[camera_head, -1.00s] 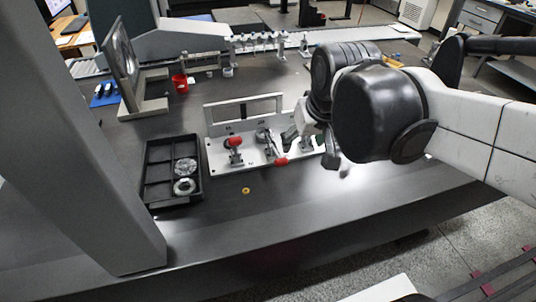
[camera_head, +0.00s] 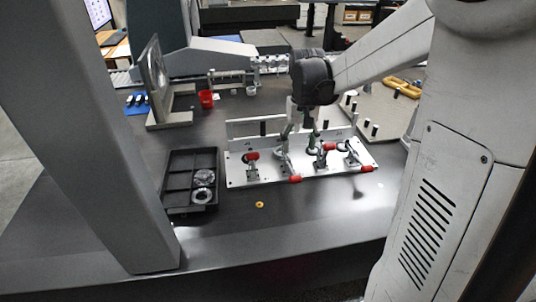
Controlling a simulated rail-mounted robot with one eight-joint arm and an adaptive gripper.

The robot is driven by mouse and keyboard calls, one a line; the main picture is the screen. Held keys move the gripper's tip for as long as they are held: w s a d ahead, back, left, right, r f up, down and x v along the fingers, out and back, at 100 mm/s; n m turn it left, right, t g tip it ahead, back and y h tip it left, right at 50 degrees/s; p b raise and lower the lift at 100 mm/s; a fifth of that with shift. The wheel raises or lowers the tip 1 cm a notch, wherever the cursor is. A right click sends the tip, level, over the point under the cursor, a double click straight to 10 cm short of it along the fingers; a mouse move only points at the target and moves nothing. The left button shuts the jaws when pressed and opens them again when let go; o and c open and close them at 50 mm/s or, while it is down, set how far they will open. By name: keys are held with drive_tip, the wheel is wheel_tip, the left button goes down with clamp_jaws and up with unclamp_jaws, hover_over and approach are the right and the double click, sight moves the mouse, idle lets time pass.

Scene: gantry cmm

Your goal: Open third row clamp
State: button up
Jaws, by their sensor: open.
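A light metal fixture plate (camera_head: 268,180) lies on the dark table and carries a row of several toggle clamps with red handle tips. The leftmost clamp's red tip (camera_head: 252,155) stands raised. The second clamp's red tip (camera_head: 295,179) lies low at the plate's front edge. The third clamp from the left (camera_head: 321,160) has its red tip (camera_head: 330,147) raised off the plate. The rightmost clamp's red tip (camera_head: 367,168) lies low at the front. My gripper (camera_head: 308,130) is open and points down just above and behind the third clamp; I cannot tell whether it touches it.
A black compartment tray (camera_head: 180,205) with round metal parts stands left of the plate. A small yellow ring (camera_head: 260,205) lies in front. A red cup (camera_head: 206,98) and an upright frame (camera_head: 155,80) stand behind. The table's front strip is mostly clear.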

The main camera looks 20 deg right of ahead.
sight(296, 176)
wheel_tip(296, 176, down, 14)
drive_tip(key=shift+f+b, duration=0.1)
drive_tip(key=shift+b, duration=1.1)
drive_tip(key=shift+c, duration=0.6)
clamp_jaws()
